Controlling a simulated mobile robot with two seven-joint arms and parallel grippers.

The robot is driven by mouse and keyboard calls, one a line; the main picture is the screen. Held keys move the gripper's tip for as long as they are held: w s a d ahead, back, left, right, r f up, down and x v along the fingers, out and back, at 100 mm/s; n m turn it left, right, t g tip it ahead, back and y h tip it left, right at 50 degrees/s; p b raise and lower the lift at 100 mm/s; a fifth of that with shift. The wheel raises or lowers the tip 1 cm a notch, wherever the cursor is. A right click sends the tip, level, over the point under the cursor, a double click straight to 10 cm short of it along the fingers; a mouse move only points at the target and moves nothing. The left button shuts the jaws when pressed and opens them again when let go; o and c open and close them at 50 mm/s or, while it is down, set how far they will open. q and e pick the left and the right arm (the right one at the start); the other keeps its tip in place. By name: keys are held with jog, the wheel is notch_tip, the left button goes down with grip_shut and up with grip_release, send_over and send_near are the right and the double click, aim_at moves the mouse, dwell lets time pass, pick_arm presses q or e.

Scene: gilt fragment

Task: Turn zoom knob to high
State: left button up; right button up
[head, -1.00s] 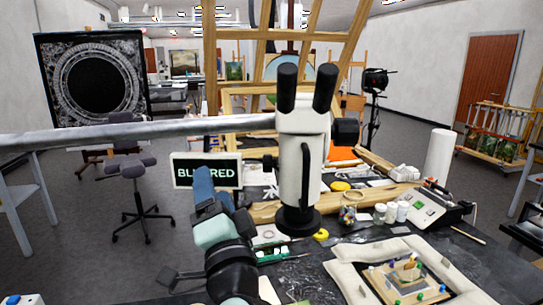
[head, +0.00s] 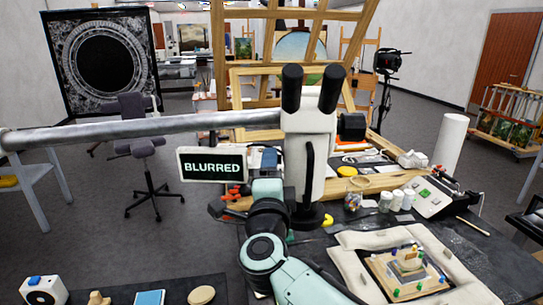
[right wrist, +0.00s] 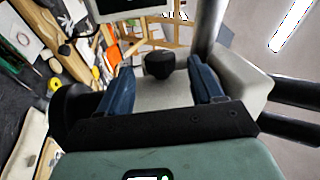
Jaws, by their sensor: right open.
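A white microscope (head: 305,165) with two black eyepieces hangs on a grey metal boom. A sign reading BLURRED (head: 212,164) is left of it. A large black knob (head: 351,127) juts from its right side. My right gripper (head: 269,158) is at the microscope's left side, its arm coming up from the bottom. In the right wrist view its two blue fingers (right wrist: 163,82) are open, with a round black knob (right wrist: 158,65) between them and a visible gap on each side. In the head view this knob is hidden behind the gripper. My left gripper is out of view.
The grey boom (head: 150,127) crosses left of the microscope. White jars (head: 397,200), a control box (head: 437,195) and a padded tray with a small gilt piece (head: 407,265) lie to the right. Several small items lie on the dark front ledge (head: 122,292).

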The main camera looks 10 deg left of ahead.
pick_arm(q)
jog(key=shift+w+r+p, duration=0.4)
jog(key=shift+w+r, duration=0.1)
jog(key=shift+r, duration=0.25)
pick_arm(e)
jog(key=shift+w+a+r, duration=0.1)
jog(key=shift+w+r, duration=0.1)
jog(key=shift+w, duration=1.4)
jog(key=c, duration=1)
jog(key=t+b, duration=0.1)
jog(key=b, duration=0.3)
jog(key=f+t+b, duration=0.1)
jog(key=t+b, duration=0.1)
jog(key=b, duration=0.3)
jog(key=shift+t, duration=0.3)
jog(key=shift+c, duration=0.2)
pick_arm(q)
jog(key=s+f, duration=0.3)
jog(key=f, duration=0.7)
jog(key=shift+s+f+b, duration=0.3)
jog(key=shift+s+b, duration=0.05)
jog(key=shift+b, duration=0.1)
pick_arm(e)
jog(key=shift+r+t+y, duration=0.25)
jog(key=shift+t+y, duration=0.05)
jog(key=shift+t, duration=0.1)
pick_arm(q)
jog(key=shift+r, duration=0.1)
